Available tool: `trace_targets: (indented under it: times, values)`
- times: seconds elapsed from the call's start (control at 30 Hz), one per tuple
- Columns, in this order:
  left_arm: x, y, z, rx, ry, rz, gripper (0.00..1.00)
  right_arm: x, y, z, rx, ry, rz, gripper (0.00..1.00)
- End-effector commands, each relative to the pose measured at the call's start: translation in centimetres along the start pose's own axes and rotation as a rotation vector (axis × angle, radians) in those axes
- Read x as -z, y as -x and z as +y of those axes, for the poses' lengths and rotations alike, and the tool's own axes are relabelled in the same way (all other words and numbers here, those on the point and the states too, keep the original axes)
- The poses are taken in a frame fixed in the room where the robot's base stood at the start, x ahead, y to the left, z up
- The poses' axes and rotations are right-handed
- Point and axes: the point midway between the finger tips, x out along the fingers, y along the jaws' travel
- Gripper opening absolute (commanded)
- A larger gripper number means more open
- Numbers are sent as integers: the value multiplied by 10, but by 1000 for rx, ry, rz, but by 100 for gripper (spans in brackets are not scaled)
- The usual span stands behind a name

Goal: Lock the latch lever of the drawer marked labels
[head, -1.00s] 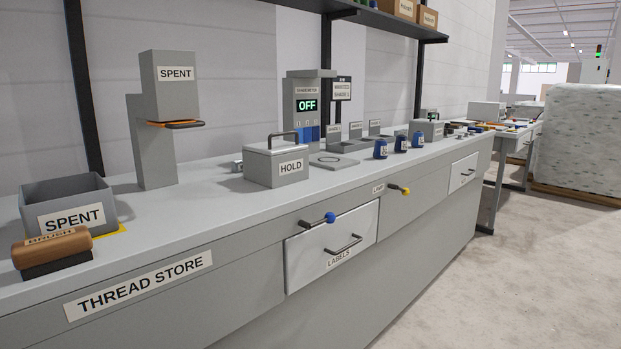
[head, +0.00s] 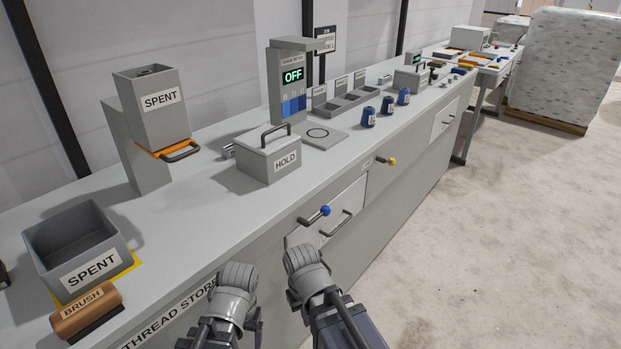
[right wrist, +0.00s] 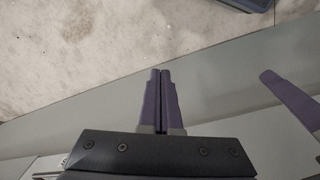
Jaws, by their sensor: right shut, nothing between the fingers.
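The latch lever (head: 314,217), a dark bar with a blue knob, sticks out at the upper left of the drawer marked labels (head: 350,200). The bar lies roughly level, with its knob to the right over the drawer's top edge. The drawer looks closed. Its label is mostly hidden behind my right gripper (head: 303,260), which is nearer the camera, below and left of the lever, apart from it. In the right wrist view its purple fingers (right wrist: 160,98) are shut and empty. My left gripper (head: 238,283) is left of it, in front of the counter; its fingers are hidden.
A second lever with a yellow knob (head: 391,161) is further right. The HOLD box (head: 268,160), SPENT bin (head: 78,245), SPENT dispenser (head: 160,110), brush (head: 86,308) and blue spools (head: 368,118) stand on the counter.

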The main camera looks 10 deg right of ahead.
Motion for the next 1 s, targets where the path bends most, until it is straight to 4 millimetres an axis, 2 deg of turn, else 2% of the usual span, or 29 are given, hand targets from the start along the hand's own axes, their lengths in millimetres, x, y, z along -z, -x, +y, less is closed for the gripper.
trace_targets:
  times: [0.03,0.37,0.67,0.77,0.9,1.0]
  values:
    - [-2,27,-2,0,0,0,80,2,27,6,2,-14,3,0]
    - [-6,110,-10,-2,3,-1,80,14,108,33,-1,-111,24,0]
    - [-11,185,-18,-3,6,-2,80,34,184,59,-44,-268,48,0]
    - [-12,210,-20,-3,7,-2,80,47,210,68,-77,-354,62,0]
    - [-14,244,-24,-4,8,-2,80,77,248,78,-159,-536,107,0]
    - [-15,253,-24,-4,8,-2,80,102,262,79,-229,-690,165,0]
